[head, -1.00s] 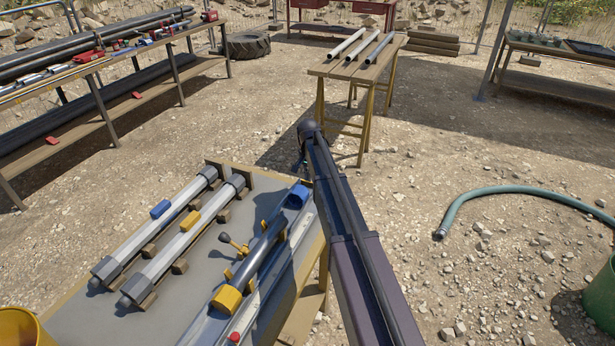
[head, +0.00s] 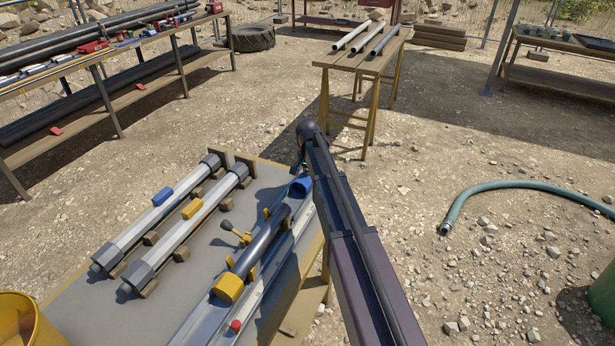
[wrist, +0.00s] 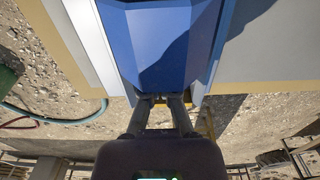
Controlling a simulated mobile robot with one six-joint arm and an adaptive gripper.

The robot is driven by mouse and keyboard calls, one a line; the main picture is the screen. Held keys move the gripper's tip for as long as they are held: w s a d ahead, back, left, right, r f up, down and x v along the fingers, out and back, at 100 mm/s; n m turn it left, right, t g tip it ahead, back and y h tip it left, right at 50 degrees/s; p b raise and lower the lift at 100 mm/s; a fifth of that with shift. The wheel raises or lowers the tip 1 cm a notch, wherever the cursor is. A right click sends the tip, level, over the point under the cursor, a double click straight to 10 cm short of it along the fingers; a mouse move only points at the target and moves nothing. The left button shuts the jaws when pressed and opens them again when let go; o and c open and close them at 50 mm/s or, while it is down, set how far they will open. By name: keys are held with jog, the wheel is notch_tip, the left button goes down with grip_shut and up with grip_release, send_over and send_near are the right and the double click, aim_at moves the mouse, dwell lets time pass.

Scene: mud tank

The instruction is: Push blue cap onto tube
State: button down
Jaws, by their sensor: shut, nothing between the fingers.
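The blue cap (head: 300,187) lies at the far end of the trough (head: 262,285), just beyond the far end of the dark grey tube (head: 262,238). A small gap seems to show between cap and tube. A yellow cap (head: 228,288) is on the tube's near end. In the wrist view, the blue cap (wrist: 165,45) fills the upper middle, partly shadowed. My gripper (wrist: 160,100) is shut and empty, its fingertips at the cap's lower edge; contact cannot be told. In the head view, my arm mostly hides the gripper, beside the cap's far side.
Two pale capped tubes (head: 150,215) (head: 190,228) rest on wooden blocks on the left of the grey table. A small yellow-and-black knobbed part (head: 236,233) stands beside the trough. A yellow bucket (head: 30,322) is at the near left. Open gravel lies right.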

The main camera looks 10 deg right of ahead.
aim_at(294, 204)
jog(key=s+a, duration=0.2)
jog(key=s, duration=0.1)
jog(key=s+a, duration=0.5)
jog(key=s, duration=0.2)
jog(key=shift+a, duration=0.15)
jog(key=shift+w, duration=0.1)
jog(key=shift+w+d, duration=0.4)
jog(key=shift+w, duration=0.1)
jog(key=shift+w+d+r+p, duration=0.2)
jog(key=shift+w+d, duration=0.2)
jog(key=shift+w, duration=0.15)
jog(key=shift+w+d+r+p, duration=0.1)
jog(key=shift+w+d+r, duration=0.05)
jog(key=shift+w+d, duration=0.35)
jog(key=shift+s+a+r+p, duration=0.1)
jog(key=shift+r+p, duration=0.7)
notch_tip(294, 204, up, 8)
jog(key=p, duration=0.7)
jog(key=shift+f+p, duration=0.15)
jog(key=shift+p, duration=0.2)
